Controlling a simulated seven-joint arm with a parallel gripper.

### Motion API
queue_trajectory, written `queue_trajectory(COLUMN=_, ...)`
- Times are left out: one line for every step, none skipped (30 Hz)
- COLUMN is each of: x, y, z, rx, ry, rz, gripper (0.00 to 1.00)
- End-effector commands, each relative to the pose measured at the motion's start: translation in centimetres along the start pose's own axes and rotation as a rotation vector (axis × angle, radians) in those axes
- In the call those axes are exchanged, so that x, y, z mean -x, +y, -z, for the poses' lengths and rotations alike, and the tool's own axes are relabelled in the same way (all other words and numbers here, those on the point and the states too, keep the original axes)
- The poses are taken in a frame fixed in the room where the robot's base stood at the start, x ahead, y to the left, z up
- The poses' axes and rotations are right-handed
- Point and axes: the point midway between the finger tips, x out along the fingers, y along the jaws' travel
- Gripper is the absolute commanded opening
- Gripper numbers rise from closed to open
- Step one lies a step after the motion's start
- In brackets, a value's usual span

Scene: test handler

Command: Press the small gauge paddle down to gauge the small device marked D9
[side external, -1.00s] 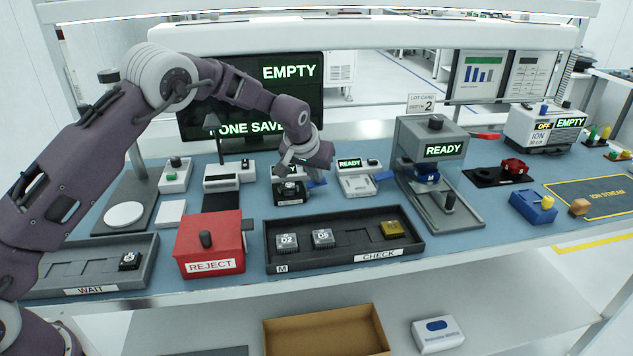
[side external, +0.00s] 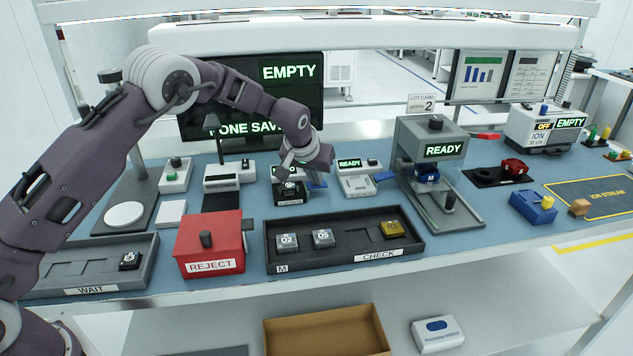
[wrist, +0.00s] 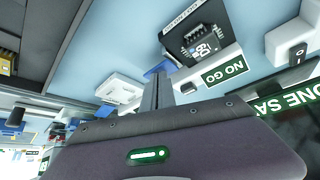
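The small gauge (side external: 290,199) stands mid-bench behind the CHECK tray. In the wrist view its green display (wrist: 224,71) reads NO GO. The small dark device (wrist: 203,47) sits in the gauge's dark nest, and its mark looks like D9, seen at an angle. The blue paddle (wrist: 160,68) shows beside the gauge, partly hidden behind my fingers. My gripper (wrist: 158,85) looks shut, its fingers together, with nothing seen between them. In the side view my wrist is just above the gauge and hides part of its display; contact with the paddle cannot be told.
A second gauge (side external: 355,186) reading READY stands just right. The red REJECT box (side external: 210,255) and WAIT tray (side external: 95,285) are to the left. A grey press (side external: 430,140) stands at right.

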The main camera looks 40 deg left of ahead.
Motion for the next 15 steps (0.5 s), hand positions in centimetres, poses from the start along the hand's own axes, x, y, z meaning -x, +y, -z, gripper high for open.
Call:
queue_trajectory(x=0.0, y=-0.1, z=-0.2, rx=-0.001, ry=-0.009, rz=0.003, gripper=0.0)
queue_trajectory(x=0.3, y=-0.1, z=0.0, rx=-0.001, ry=-0.008, rz=0.003, gripper=0.0)
queue_trajectory(x=0.7, y=-0.1, z=0.3, rx=-0.001, ry=-0.007, rz=0.003, gripper=0.0)
queue_trajectory(x=1.0, y=-0.1, z=0.4, rx=-0.001, ry=-0.007, rz=0.003, gripper=0.0)
queue_trajectory(x=1.2, y=-0.1, z=0.6, rx=-0.001, ry=-0.007, rz=0.002, gripper=0.0)
queue_trajectory(x=1.6, y=-0.1, z=0.9, rx=-0.001, ry=-0.005, rz=0.002, gripper=0.0)
queue_trajectory(x=1.9, y=0.0, z=1.1, rx=-0.001, ry=-0.004, rz=0.001, gripper=0.0)
queue_trajectory(x=2.2, y=0.0, z=1.3, rx=-0.001, ry=-0.005, rz=0.001, gripper=0.0)
queue_trajectory(x=2.6, y=0.0, z=1.5, rx=-0.001, ry=-0.004, rz=0.001, gripper=0.0)
queue_trajectory(x=2.8, y=0.0, z=1.7, rx=-0.001, ry=-0.004, rz=0.001, gripper=0.0)
queue_trajectory(x=3.1, y=0.0, z=1.8, rx=-0.001, ry=-0.004, rz=0.001, gripper=0.0)
queue_trajectory(x=3.5, y=0.0, z=2.1, rx=-0.001, ry=-0.003, rz=0.001, gripper=0.0)
queue_trajectory(x=3.8, y=0.0, z=2.3, rx=-0.001, ry=-0.002, rz=0.0, gripper=0.0)
queue_trajectory(x=4.1, y=0.0, z=2.5, rx=-0.001, ry=-0.002, rz=0.0, gripper=0.0)
queue_trajectory(x=4.4, y=0.0, z=2.7, rx=-0.001, ry=-0.003, rz=0.001, gripper=0.0)
